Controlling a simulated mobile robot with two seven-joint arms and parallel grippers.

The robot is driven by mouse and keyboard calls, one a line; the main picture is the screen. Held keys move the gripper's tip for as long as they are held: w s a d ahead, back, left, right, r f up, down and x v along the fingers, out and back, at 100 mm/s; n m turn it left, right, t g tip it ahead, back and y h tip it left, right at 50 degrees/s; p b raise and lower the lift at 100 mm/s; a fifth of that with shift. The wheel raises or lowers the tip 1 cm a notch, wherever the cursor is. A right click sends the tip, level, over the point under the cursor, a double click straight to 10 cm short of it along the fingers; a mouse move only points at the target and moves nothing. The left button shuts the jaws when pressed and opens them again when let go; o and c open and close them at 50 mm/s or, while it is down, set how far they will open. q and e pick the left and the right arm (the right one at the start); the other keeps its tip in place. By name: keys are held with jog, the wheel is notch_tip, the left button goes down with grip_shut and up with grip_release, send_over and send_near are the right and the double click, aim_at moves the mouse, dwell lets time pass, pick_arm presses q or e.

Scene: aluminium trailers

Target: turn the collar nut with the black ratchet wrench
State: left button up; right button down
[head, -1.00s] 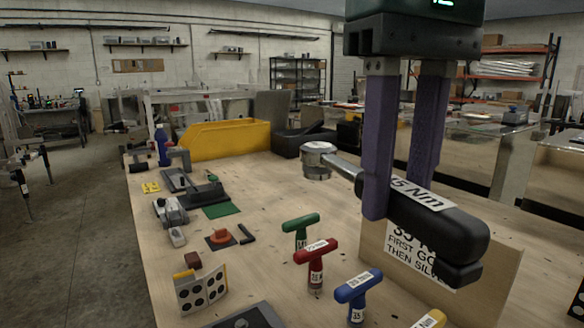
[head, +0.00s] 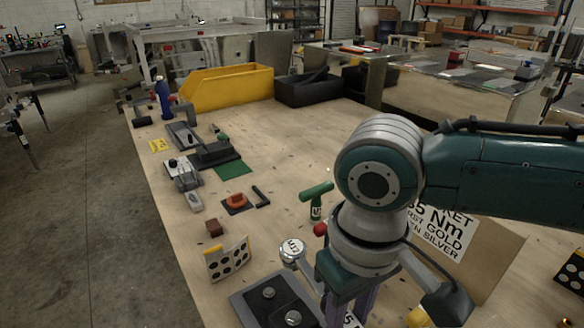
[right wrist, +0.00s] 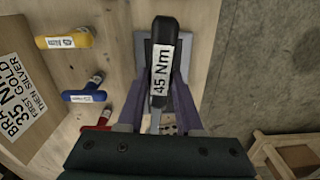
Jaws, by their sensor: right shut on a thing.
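The black ratchet wrench shows its black handle with a white "45 Nm" label (right wrist: 162,62) in the right wrist view, between the purple fingers of my right gripper (right wrist: 160,103), which is shut on it. In the head view its round silver head (head: 292,250) points left, above the far edge of a dark grey plate (head: 248,310). Most of the handle is hidden there by my right arm. I cannot tell which is the collar nut. My left gripper is out of view.
A green T-handle tool (head: 316,196) stands beyond my wrist; blue (right wrist: 84,96) and yellow (right wrist: 64,39) ones show in the wrist view. A sign board (head: 480,270) stands right.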

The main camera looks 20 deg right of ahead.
jog(key=shift+n, duration=0.5)
jog(key=s+f+p, duration=0.1)
jog(key=s+f, duration=0.2)
jog(key=shift+f, duration=0.1)
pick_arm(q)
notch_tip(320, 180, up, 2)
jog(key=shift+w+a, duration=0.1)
